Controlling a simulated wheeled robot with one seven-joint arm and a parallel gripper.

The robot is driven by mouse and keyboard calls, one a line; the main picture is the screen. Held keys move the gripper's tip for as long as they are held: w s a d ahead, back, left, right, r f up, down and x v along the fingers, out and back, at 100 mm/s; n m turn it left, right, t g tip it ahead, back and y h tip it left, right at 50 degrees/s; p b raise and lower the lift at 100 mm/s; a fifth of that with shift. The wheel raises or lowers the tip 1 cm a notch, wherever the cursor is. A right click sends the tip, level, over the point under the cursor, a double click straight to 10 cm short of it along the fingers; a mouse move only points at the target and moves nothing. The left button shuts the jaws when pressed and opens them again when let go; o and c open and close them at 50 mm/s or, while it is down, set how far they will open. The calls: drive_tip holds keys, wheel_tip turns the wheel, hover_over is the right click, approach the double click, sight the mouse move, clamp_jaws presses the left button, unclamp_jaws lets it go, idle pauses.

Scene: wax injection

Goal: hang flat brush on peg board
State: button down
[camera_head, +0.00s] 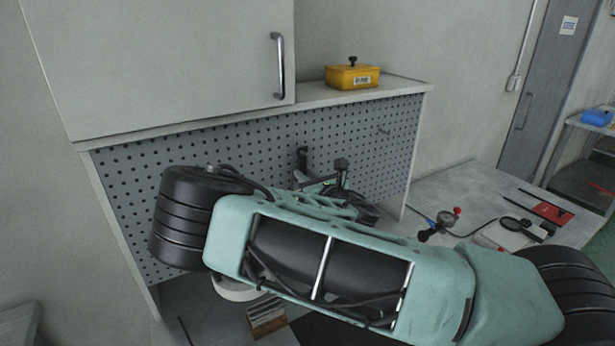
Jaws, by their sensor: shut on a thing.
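The peg board (255,148) is a grey-blue panel with rows of dark holes, below the shelf. My teal and black arm crosses in front and hides its lower middle. My gripper (322,172) is partly in view beyond the arm, close in front of the board, with dark finger parts showing. It is shut on a thin thing, likely the flat brush, mostly hidden by the arm. I cannot tell whether the brush touches the board. A small peg or hook (384,130) seems to show at the board's upper right.
A yellow box (352,75) stands on the shelf above the board, beside a cabinet (160,60). A grey table (440,185) at right holds a gauge-like tool (438,224) and a red item (552,212). A brown, striped block (267,316) lies below the arm.

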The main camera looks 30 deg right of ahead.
idle(0.3)
drive_tip(key=c, duration=1.2)
unclamp_jaws()
drive_tip(key=s+p, duration=1)
drive_tip(key=s, duration=0.7)
drive_tip(key=shift+s+f+p, duration=0.1)
drive_tip(key=shift+s+p, duration=0.1)
drive_tip(key=shift+p, duration=0.15)
drive_tip(key=shift+f, duration=0.1)
